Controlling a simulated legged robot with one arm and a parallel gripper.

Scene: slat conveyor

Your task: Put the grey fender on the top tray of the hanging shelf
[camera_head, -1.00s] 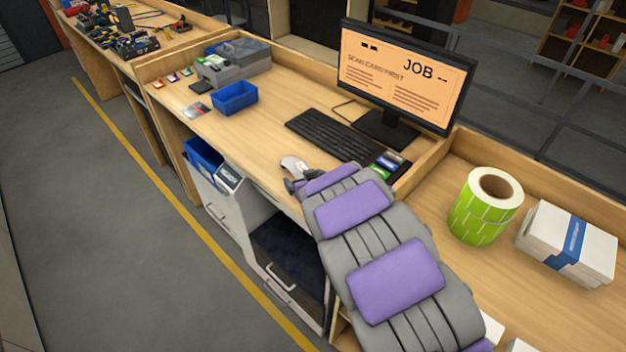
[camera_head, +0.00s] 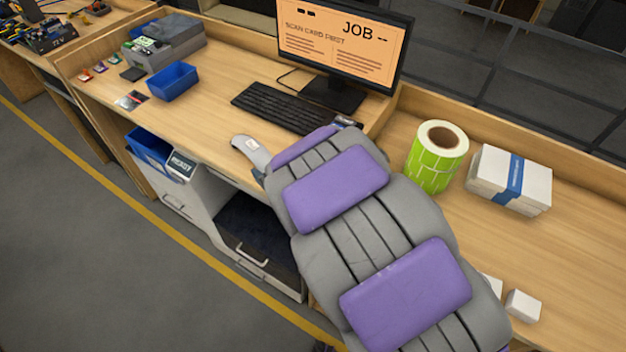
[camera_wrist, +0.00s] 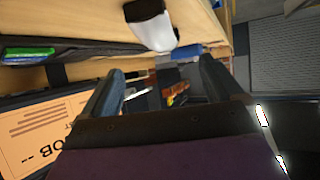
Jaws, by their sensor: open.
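I cannot make out a grey fender or a hanging shelf in either view. My gripper (camera_wrist: 162,78) is open in the wrist view, its two dark fingers spread apart with nothing held between them. In the head view my purple-padded arm reaches over the desk (camera_head: 205,130) and hides most of the gripper. A pale grey-white curved object (camera_head: 251,152) lies on the desk's front edge just past the end of my arm. A white and black object (camera_wrist: 152,28) in the wrist view is beyond the fingers, apart from them; it may be the same one.
A monitor (camera_head: 345,42) and keyboard (camera_head: 282,108) stand on the desk, with a blue bin (camera_head: 173,81) to their left. A green label roll (camera_head: 436,158) and a white stack with a blue band (camera_head: 508,180) are at right. Floor (camera_head: 70,240) is clear at left.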

